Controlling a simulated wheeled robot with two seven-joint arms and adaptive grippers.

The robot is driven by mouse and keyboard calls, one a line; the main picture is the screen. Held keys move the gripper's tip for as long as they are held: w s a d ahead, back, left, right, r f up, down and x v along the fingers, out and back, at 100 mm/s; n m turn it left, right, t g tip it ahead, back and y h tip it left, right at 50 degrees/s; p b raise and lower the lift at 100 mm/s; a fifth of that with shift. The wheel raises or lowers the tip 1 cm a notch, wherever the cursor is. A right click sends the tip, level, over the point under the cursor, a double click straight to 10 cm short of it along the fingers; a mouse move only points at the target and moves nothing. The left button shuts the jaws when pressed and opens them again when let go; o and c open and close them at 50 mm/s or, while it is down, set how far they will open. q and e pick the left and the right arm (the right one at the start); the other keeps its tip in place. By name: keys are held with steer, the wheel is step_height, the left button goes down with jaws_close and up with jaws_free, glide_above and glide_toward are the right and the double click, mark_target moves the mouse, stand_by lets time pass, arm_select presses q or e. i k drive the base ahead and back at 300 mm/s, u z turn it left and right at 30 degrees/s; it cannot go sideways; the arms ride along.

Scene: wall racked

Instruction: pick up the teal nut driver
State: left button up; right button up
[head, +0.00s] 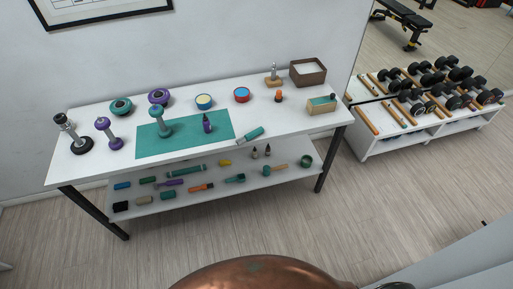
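Several teal things are in the head view, and they are too small to tell surely which is the nut driver. A teal tool with a pale end (250,134) lies at the table's front edge, right of the teal mat (190,149). A teal tool with a dark end (235,178) lies on the lower shelf. A longer teal piece (187,171) lies farther left on that shelf. A teal dumbbell-shaped thing (160,122) stands on the mat. Neither of my grippers is in view.
The white table (280,132) also holds purple pieces, round tins and a brown box (308,72). Its lower shelf (215,197) carries several small tools under the tabletop. A dumbbell rack (400,143) stands at right. The wooden floor in front is clear.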

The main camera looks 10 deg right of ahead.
mark_target(248, 137)
steer(key=u, duration=0.5)
steer(key=i, duration=0.55)
steer(key=u, duration=0.3)
